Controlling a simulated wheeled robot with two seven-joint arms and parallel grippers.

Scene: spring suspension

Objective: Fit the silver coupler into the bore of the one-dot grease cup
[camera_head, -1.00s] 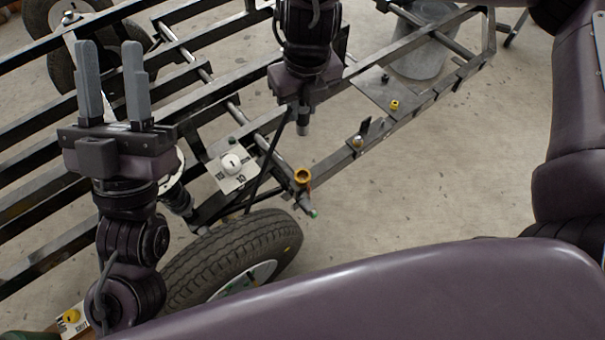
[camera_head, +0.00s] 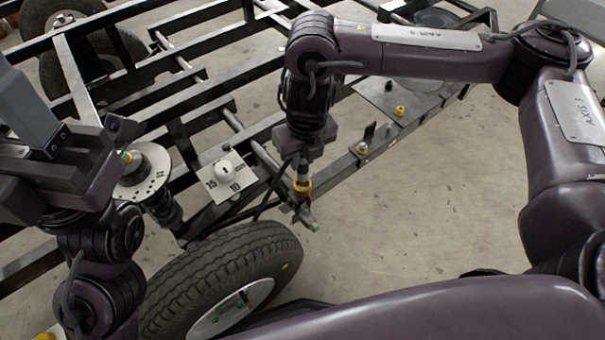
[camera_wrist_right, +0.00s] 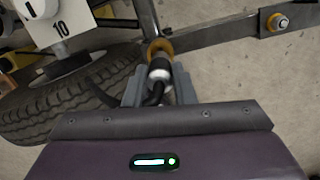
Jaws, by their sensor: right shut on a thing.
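My right gripper (camera_wrist_right: 160,88) is shut on the silver coupler (camera_wrist_right: 159,71), which has a black hose behind it. In the head view the right gripper (camera_head: 302,160) points down, with the coupler (camera_head: 303,178) below it. The coupler's tip is at the brass-coloured grease cup (camera_head: 302,188). In the right wrist view, the cup's ring (camera_wrist_right: 158,47) shows just beyond the coupler. I cannot tell whether the tip is inside the bore, and no dot mark is readable. My left gripper (camera_head: 28,105) is at the left edge, partly cut off, away from the cup.
A tyre (camera_head: 220,275) lies below the cup. A white dial plate (camera_head: 228,177) numbered 15 and 10 stands to its left. A steel frame rail (camera_head: 400,128) carries yellow fittings (camera_head: 400,111) at right. The floor right of the rail is clear.

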